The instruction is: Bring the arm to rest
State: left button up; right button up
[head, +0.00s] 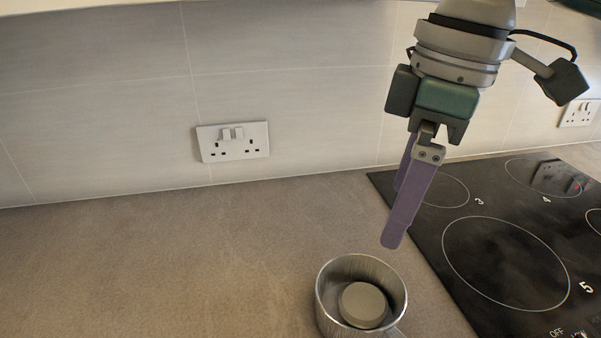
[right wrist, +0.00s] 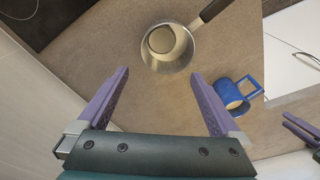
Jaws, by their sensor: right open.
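My right gripper (head: 396,214) hangs in the air in the head view, above and behind a metal saucepan (head: 325,303). Its two purple fingers are apart with nothing between them, as the right wrist view (right wrist: 162,76) also shows. The saucepan (right wrist: 182,62) stands on the worktop with a round grey object (head: 363,304) inside it. The gripper touches neither. Purple fingers of my left gripper (right wrist: 299,131) show at the right edge of the right wrist view, partly cut off; their opening is unclear.
A black hob (head: 460,235) lies right of the saucepan. A blue mug (right wrist: 228,92) stands on the worktop near the saucepan, whose dark handle (right wrist: 214,9) sticks out. The tiled wall carries a socket (head: 233,142). The worktop (head: 150,260) at left is clear.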

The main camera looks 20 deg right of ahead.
jog(key=shift+r, duration=0.4)
jog(key=s+a+f+m+t+y, duration=0.1)
jog(key=s+a+f, duration=0.2)
jog(key=a, duration=0.2)
jog(key=s+a+f+t+y, duration=0.1)
jog(key=s+a+f, duration=0.3)
jog(key=a, duration=0.1)
jog(key=s+d+m+h+p, duration=0.2)
jog(key=s+d+m+h, duration=0.1)
jog(key=s+d+m, duration=0.4)
notch_tip(320, 180, up, 36)
jog(key=s+a+n+p, duration=0.1)
jog(key=p, duration=3.5)
jog(key=shift+r+t+p, duration=0.15)
jog(key=shift+t+p, duration=0.15)
jog(key=shift+a, duration=0.1)
